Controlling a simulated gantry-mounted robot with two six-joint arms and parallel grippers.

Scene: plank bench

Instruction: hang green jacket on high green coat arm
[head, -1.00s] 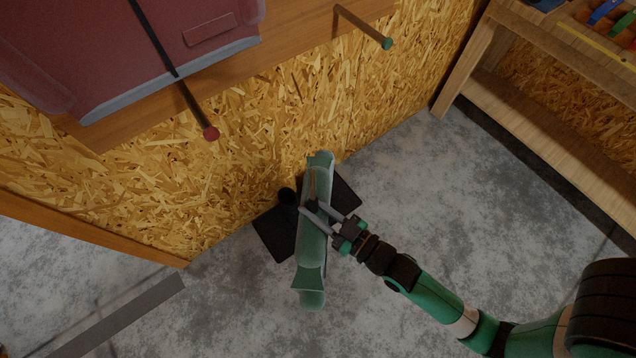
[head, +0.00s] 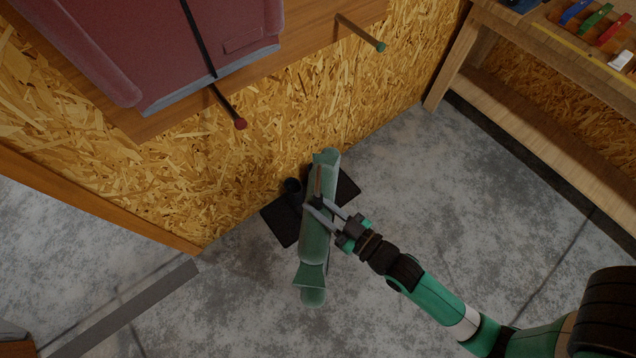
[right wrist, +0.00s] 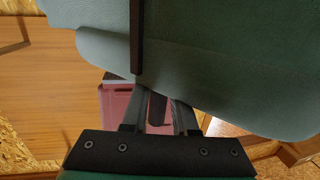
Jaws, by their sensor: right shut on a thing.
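The green jacket (head: 316,240) hangs in the air, seen edge-on from above, in the middle of the head view. My right gripper (head: 314,204) is shut at its upper part, near a thin hanger piece. In the right wrist view the jacket (right wrist: 225,65) fills the top, with a dark strip (right wrist: 137,35) down it and the gripper's fingers (right wrist: 158,98) below; their exact grip is hidden. The green-tipped coat arm (head: 381,47) sticks out from the wall board at upper right, well apart from the jacket. My left gripper is not in view.
A black base plate (head: 283,228) with a dark cup-like end (head: 292,185) lies beneath the green jacket. A wooden bench (head: 540,95) with colored tools stands at right. The grey floor (head: 420,190) is open.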

